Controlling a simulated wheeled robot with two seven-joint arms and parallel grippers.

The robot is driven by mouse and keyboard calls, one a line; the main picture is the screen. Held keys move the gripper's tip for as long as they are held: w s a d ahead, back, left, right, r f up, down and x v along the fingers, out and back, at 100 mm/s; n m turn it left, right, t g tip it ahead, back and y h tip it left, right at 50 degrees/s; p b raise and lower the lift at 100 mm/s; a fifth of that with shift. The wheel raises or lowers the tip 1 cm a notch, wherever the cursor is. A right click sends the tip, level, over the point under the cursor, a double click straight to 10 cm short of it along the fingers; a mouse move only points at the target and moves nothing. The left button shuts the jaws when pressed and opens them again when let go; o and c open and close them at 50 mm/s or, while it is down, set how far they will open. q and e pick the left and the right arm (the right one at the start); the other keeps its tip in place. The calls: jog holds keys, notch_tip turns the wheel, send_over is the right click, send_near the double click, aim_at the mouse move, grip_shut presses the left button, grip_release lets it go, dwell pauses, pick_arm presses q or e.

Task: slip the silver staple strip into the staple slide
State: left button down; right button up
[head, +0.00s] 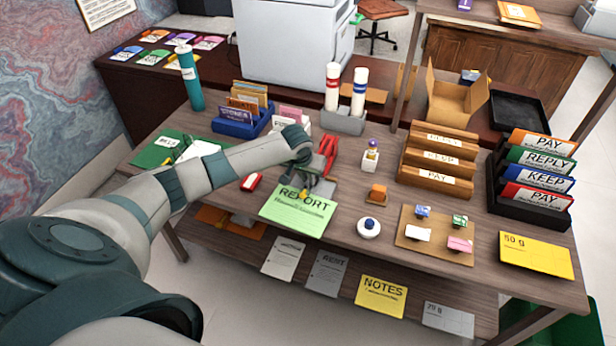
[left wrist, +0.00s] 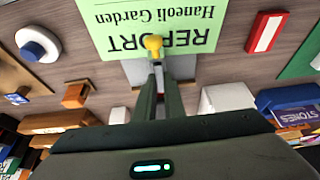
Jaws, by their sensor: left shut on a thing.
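My left gripper (head: 308,188) is low over the desk at the top edge of the green REPORT sheet (head: 297,213). In the left wrist view its fingers are shut on a small piece with a round yellow knob (left wrist: 153,43). I cannot make out the silver staple strip itself. A light grey flat part (left wrist: 182,67) lies just behind the fingers, beside the sheet; I cannot tell whether it is the staple slide. A red upright thing (head: 328,152), perhaps the stapler, stands behind the gripper, partly hidden by my arm. My right gripper is out of view.
A small red box (head: 252,182) lies left of the sheet. A round white holder (head: 369,229) and an orange block (head: 377,194) stand to the right. A tray of clips (head: 430,243) and wooden file racks (head: 436,160) stand farther right. A grey tube holder (head: 343,121) stands behind.

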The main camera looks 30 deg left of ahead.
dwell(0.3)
pick_arm(q)
jog(key=shift+f, duration=0.1)
dwell(0.3)
jog(key=shift+p, duration=0.3)
jog(key=shift+f+p, duration=0.1)
jog(key=shift+p, duration=0.2)
dwell(0.5)
jog(key=shift+f+p, duration=0.15)
jog(key=shift+p, duration=0.2)
dwell(0.7)
jog(key=shift+f, duration=0.15)
dwell(0.6)
